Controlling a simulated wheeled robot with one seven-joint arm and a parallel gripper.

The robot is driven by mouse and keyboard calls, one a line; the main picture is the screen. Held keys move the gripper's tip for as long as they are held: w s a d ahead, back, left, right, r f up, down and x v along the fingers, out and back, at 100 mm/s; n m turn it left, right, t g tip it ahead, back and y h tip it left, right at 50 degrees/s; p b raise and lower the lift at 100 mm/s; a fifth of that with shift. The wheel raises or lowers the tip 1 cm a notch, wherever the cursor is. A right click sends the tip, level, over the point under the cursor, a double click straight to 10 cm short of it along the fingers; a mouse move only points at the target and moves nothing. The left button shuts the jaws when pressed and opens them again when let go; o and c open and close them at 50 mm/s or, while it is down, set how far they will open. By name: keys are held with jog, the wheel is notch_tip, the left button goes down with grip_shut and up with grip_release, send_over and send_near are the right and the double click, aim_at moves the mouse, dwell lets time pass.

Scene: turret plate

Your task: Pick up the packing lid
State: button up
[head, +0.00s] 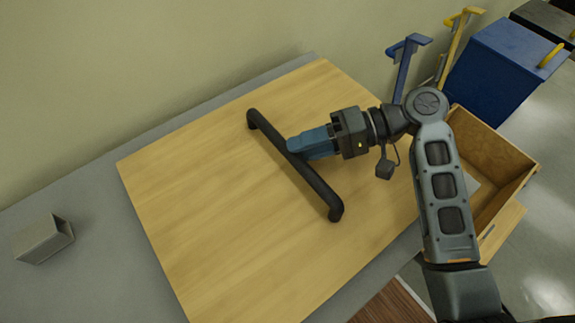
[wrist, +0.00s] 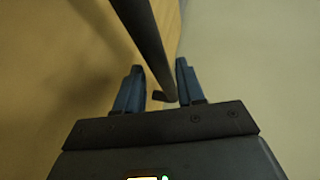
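The packing lid (head: 215,215) is a large, flat pale wood board with a long black bar handle (head: 318,187) across its middle. In the head view it lies over the grey table. My gripper (head: 292,146) is at the middle of the handle, coming from the right. In the wrist view the dark handle (wrist: 152,50) runs between the two blue fingers of my gripper (wrist: 160,68). The fingers stand apart, with a small gap visible beside the bar on the right. My fingers hide part of the handle in the head view.
A small grey open box (head: 43,239) sits on the grey table (head: 85,275) at left. An open wooden crate (head: 515,165) stands right, beyond my arm. A blue bin (head: 505,62) and blue and yellow brackets (head: 402,65) are at upper right. A wall runs behind.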

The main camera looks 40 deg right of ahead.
aim_at(282, 167)
jog(key=x, duration=0.5)
jog(key=shift+p, duration=0.3)
grip_shut()
dwell(1.0)
jog(key=shift+r, duration=0.1)
